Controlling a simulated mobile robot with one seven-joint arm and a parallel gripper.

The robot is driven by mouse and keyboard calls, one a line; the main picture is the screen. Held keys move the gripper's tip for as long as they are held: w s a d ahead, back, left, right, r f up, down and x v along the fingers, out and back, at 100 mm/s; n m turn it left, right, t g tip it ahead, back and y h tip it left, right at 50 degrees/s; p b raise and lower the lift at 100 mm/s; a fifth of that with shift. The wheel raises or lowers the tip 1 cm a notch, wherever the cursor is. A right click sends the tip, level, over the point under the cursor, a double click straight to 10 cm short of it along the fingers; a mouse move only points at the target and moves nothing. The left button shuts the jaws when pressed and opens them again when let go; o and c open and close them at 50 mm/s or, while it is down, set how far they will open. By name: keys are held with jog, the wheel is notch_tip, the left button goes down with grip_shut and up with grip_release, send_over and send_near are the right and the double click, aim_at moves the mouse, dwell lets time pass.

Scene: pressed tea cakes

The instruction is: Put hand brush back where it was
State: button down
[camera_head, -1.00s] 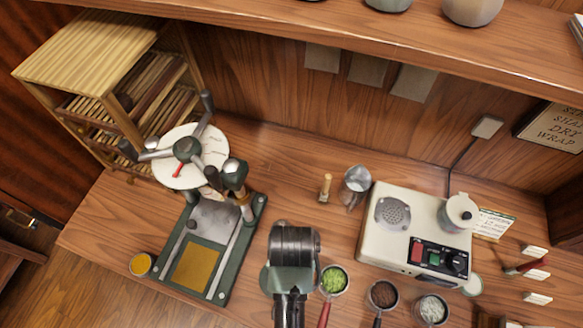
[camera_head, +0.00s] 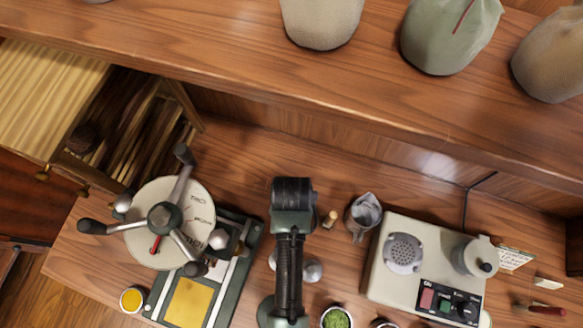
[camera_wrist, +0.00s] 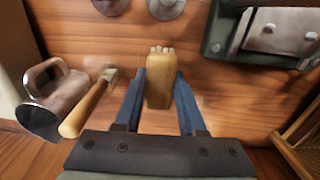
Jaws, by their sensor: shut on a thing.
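The hand brush (camera_wrist: 160,90) is a pale wooden block with light bristles at its far end, seen in the wrist view. My gripper (camera_wrist: 160,76) is shut on it, with a blue finger along each side. The brush appears to be over the wooden counter; I cannot tell whether it touches it. In the head view my arm covers the gripper and the brush.
A lever press (camera_head: 172,222) is left. Metal round pieces (camera_head: 312,270) flank my arm. A shelf (camera_head: 300,85) overhangs the back.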

jog(key=shift+w+f, duration=0.1)
jog(key=shift+f, duration=2.75)
jog(key=shift+f, duration=0.2)
jog(key=c, duration=0.5)
grip_release()
jog(key=shift+r, duration=0.2)
notch_tip(320, 180, up, 12)
jog(key=shift+r, duration=0.1)
